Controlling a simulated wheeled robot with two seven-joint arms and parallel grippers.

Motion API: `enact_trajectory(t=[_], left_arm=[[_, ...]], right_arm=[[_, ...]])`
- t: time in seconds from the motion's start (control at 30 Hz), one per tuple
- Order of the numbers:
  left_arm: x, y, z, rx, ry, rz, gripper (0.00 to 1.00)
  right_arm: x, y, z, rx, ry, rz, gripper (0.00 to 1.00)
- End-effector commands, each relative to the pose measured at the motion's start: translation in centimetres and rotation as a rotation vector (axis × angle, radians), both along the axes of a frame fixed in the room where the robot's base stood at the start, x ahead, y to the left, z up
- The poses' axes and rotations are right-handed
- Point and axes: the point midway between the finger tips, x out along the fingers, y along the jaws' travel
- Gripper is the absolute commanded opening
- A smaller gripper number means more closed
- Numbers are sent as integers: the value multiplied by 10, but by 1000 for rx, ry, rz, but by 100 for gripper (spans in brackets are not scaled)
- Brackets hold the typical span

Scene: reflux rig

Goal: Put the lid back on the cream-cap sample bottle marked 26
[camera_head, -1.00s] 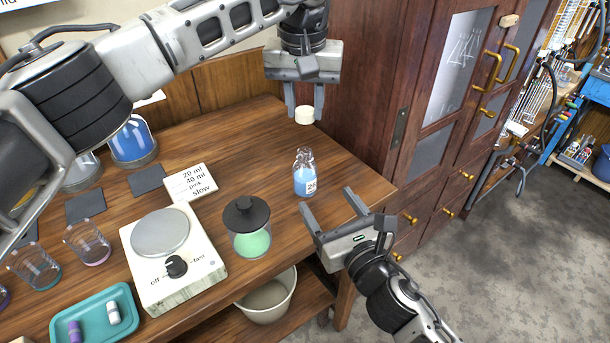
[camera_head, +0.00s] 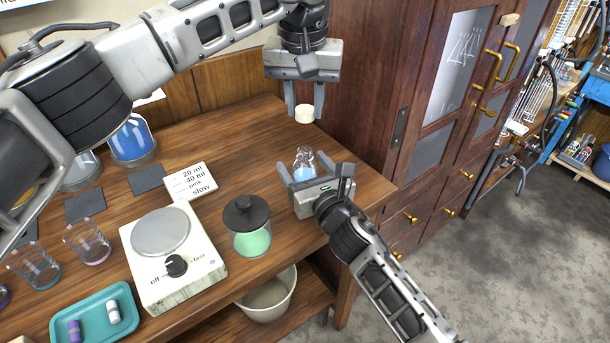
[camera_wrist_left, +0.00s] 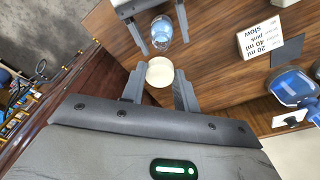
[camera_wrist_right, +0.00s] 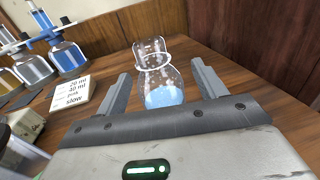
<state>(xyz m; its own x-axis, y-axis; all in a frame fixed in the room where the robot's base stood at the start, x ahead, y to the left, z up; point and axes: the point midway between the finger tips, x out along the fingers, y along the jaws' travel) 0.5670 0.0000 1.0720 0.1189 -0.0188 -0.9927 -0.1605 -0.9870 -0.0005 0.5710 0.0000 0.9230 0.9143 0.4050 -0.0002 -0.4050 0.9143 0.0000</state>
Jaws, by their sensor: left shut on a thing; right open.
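The sample bottle (camera_head: 304,165) is clear glass with blue liquid and stands upright and uncapped near the table's right edge. Its label is hidden now by my right gripper. My right gripper (camera_head: 305,178) is open, with a finger on each side of the bottle; in the right wrist view the bottle (camera_wrist_right: 160,80) stands between the fingers with gaps beside it. My left gripper (camera_head: 304,110) is shut on the cream lid (camera_head: 304,115), held above and behind the bottle. In the left wrist view the lid (camera_wrist_left: 160,71) is between the fingertips, with the bottle (camera_wrist_left: 162,30) beyond it.
A jar of green liquid with a black lid (camera_head: 246,212) stands left of my right gripper. A hotplate (camera_head: 172,250), a note card (camera_head: 190,182) and a teal tray (camera_head: 95,318) are further left. The wooden cabinet (camera_head: 365,90) rises close behind the lid.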

Motion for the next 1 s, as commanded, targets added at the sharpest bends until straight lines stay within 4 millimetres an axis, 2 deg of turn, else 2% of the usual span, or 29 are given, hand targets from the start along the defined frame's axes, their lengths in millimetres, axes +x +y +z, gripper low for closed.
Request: enact_trajectory(t=[0.07, 0.17, 0.3, 0.33, 0.47, 0.8, 1.0], left_arm=[[0, 0, 0, 0, 0, 0, 9], [0, 0, 0, 0, 0, 0, 9], [0, 0, 0, 0, 0, 0, 9], [0, 0, 0, 0, 0, 0, 9], [0, 0, -5, 1, 1, 0, 9], [-1, 0, -49, 0, 0, 0, 9], [-1, 0, -50, 0, -1, 1, 9]], right_arm=[[0, 0, 0, 0, 0, 0, 70], [0, 0, 0, 0, 0, 0, 45], [0, 0, 0, 0, 0, 0, 6], [0, 0, 0, 0, 0, 0, 3], [0, 0, 0, 0, 0, 0, 3], [0, 0, 0, 0, 0, 0, 3], [0, 0, 0, 0, 0, 0, 3]])
